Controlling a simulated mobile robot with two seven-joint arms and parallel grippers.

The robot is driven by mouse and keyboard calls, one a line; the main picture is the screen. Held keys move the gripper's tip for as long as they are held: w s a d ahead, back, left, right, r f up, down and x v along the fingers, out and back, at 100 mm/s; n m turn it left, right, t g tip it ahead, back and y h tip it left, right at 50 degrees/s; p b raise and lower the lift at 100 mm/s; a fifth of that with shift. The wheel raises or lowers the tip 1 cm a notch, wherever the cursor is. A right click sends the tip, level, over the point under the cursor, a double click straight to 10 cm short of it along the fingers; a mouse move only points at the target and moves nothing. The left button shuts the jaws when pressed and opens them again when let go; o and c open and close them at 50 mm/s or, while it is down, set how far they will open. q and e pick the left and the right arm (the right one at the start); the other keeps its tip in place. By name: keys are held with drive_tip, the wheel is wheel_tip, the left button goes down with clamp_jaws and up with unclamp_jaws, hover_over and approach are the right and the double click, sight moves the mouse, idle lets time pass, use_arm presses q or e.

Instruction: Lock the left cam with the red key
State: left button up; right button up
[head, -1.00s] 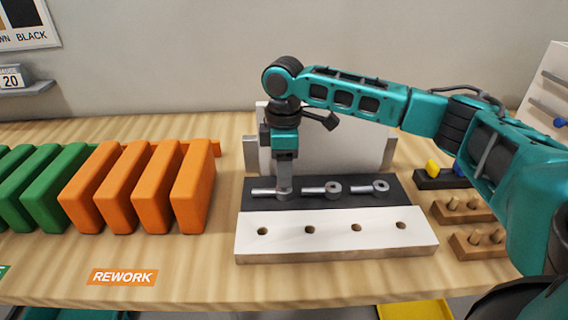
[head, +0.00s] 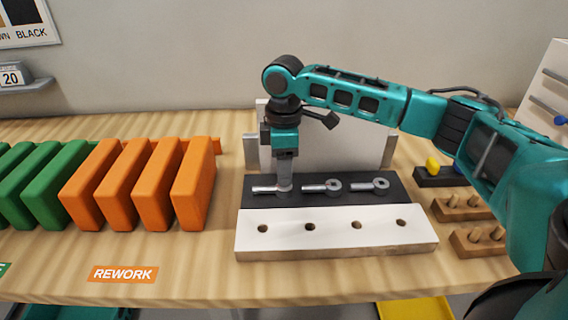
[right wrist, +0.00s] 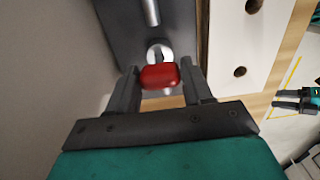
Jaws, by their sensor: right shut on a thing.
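The left cam (head: 265,190) is a metal ring with a lever pointing left, on the dark strip of the fixture. Its ring is mostly hidden by my right gripper (head: 285,184) in the head view. In the right wrist view my right gripper (right wrist: 159,88) is shut on the red key (right wrist: 160,77), which sits at the cam's ring (right wrist: 157,52). The key covers part of the ring, so I cannot tell how deep it is seated. What looks like my left gripper (right wrist: 288,100) shows small at the right wrist view's edge; its jaws are unclear.
The middle cam (head: 333,185) and right cam (head: 381,184) stand to the right on the same dark strip. A white strip with several holes (head: 330,240) lies in front. Orange panels (head: 190,185) stand left. Wooden peg blocks (head: 463,208) stand right. Bare table lies between panels and fixture.

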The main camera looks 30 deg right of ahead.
drive_tip(key=shift+f, duration=0.85)
idle(1.1)
drive_tip(key=m, duration=0.5)
drive_tip(key=shift+a, duration=0.1)
